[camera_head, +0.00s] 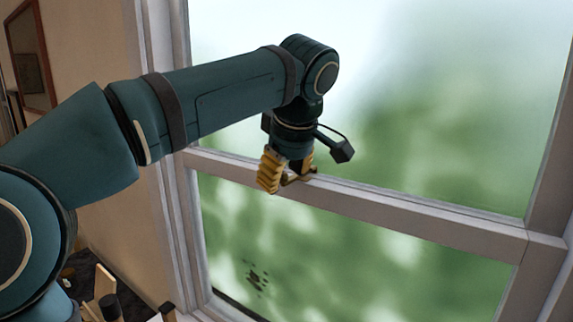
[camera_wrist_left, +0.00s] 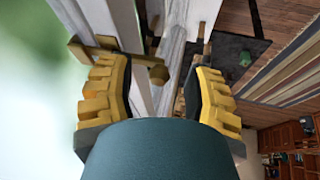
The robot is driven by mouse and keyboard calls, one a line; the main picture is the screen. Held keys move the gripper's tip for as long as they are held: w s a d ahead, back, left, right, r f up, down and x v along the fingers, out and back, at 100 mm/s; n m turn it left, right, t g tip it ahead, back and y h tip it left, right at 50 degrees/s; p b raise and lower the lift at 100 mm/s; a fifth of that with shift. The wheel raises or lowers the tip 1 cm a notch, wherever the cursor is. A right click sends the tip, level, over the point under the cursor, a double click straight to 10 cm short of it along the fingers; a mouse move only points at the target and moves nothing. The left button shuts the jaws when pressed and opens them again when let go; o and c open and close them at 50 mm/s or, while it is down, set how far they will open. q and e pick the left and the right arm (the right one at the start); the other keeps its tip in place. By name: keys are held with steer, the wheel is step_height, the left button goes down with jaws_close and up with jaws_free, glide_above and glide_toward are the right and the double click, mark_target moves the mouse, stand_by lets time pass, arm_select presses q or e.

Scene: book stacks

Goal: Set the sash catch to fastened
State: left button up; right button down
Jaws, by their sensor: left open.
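The sash catch (camera_head: 298,178) is a small brass fitting on the white meeting rail of the window, partly hidden behind my left gripper (camera_head: 287,178) in the head view. I cannot tell whether the catch is fastened. My right gripper is not in view.
The window frame's left post (camera_head: 169,150) stands close to my left forearm. The meeting rail (camera_head: 420,215) runs clear to the right. Blurred green shows through the panes. Small objects (camera_head: 105,290) lie at the lower left, and a framed picture (camera_head: 31,55) hangs at the upper left.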

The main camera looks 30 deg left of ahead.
arm_select(q)
steer(key=v, duration=1.2)
steer(key=shift+f, duration=0.1)
